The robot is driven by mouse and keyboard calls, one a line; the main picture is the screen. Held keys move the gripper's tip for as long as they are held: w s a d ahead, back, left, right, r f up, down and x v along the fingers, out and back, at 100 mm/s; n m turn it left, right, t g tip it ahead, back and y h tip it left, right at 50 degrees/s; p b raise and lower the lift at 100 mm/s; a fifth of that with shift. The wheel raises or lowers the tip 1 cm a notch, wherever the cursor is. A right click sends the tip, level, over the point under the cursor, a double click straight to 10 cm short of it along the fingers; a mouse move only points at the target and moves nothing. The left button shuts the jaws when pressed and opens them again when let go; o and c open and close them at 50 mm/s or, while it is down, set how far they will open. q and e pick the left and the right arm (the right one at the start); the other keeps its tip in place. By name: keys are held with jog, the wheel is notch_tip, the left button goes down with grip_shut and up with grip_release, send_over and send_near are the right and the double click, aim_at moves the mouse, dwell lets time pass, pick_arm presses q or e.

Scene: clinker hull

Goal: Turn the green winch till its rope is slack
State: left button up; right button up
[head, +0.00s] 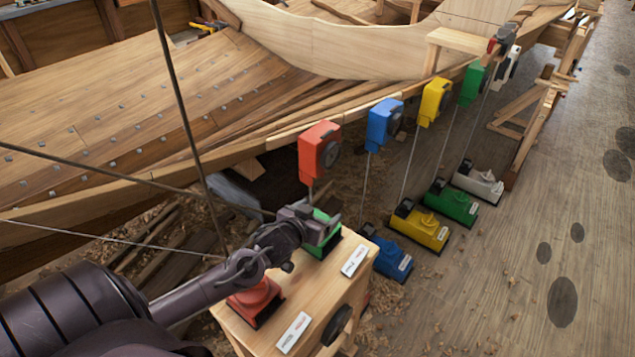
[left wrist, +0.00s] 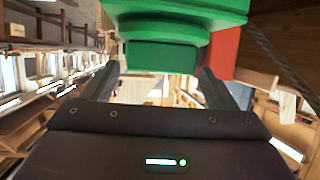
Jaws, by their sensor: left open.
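A green winch (head: 452,203) stands on the floor, under a green block (head: 473,84) on the hull's edge; the thin rope between them looks straight. Another green device (head: 328,242) sits on the wooden box, partly hidden by my left gripper (head: 325,229). My left gripper is open over that device. In the left wrist view a green knob-like part (left wrist: 163,56) lies between the spread fingers of my gripper (left wrist: 158,78); I cannot tell whether they touch it. My right gripper is out of view.
The wooden box (head: 318,290) also carries a red device (head: 256,300) and two white labels. Blue (head: 393,258), yellow (head: 420,227) and white (head: 478,182) winches stand on the floor near the hull. Ropes cross at the left.

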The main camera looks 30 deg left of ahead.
pick_arm(q)
notch_tip(320, 180, up, 19)
jog(key=p, duration=0.1)
jog(key=shift+f, duration=0.2)
jog(key=shift+c, duration=0.4)
